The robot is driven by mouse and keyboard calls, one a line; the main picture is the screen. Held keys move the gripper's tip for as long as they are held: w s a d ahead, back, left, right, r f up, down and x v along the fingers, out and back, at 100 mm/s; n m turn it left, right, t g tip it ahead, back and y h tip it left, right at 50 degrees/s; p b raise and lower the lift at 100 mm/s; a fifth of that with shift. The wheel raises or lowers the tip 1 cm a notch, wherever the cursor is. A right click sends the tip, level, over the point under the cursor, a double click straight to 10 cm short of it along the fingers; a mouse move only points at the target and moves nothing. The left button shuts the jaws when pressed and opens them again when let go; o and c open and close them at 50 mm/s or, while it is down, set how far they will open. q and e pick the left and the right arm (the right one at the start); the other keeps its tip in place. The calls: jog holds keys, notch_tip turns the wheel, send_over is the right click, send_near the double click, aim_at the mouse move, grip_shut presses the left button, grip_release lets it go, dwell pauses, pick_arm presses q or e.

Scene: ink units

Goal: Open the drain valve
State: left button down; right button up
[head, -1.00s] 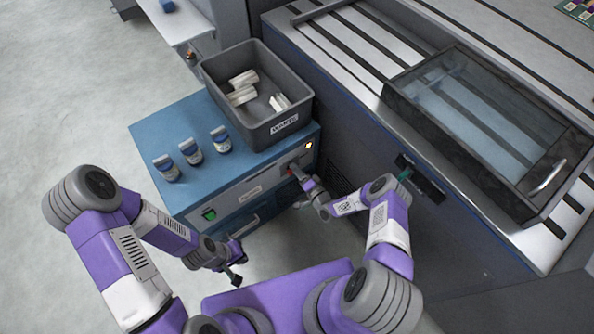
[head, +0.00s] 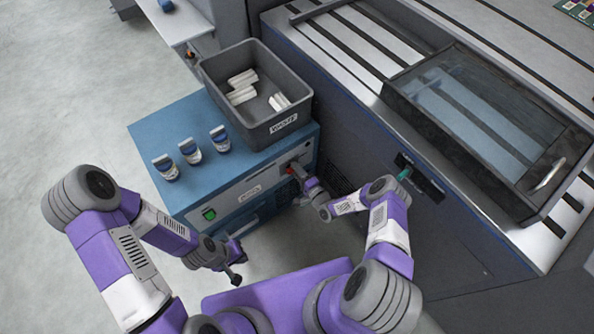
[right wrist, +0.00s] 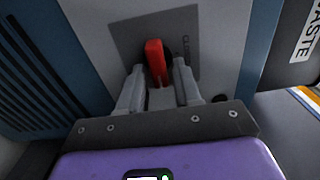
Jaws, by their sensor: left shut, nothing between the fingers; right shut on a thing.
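The drain valve's red handle (right wrist: 156,62) sits on a grey plate (right wrist: 185,25) on the front of the blue cabinet (head: 150,125). It also shows small in the head view (head: 291,170). Part of a label, "CLOS", reads beside it in the right wrist view. My right gripper (right wrist: 158,85) is at the handle with a finger on either side, shut on it; the gripper hides the handle's lower part. My left gripper (head: 238,279) is shut and empty, low in front of the cabinet and apart from it.
A grey waste bin (head: 290,122) with several white pieces stands on the cabinet. A green lit switch (head: 209,214) is on the cabinet front. A large machine with a glass-lidded box (head: 560,135) stands at right.

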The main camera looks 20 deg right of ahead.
jog(key=o, duration=0.7)
jog(key=shift+o, duration=0.2)
jog(key=shift+s, duration=0.1)
jog(key=p+v, duration=0.1)
jog(key=v, duration=0.6)
jog(key=shift+s+p, duration=0.2)
jog(key=shift+p, duration=0.2)
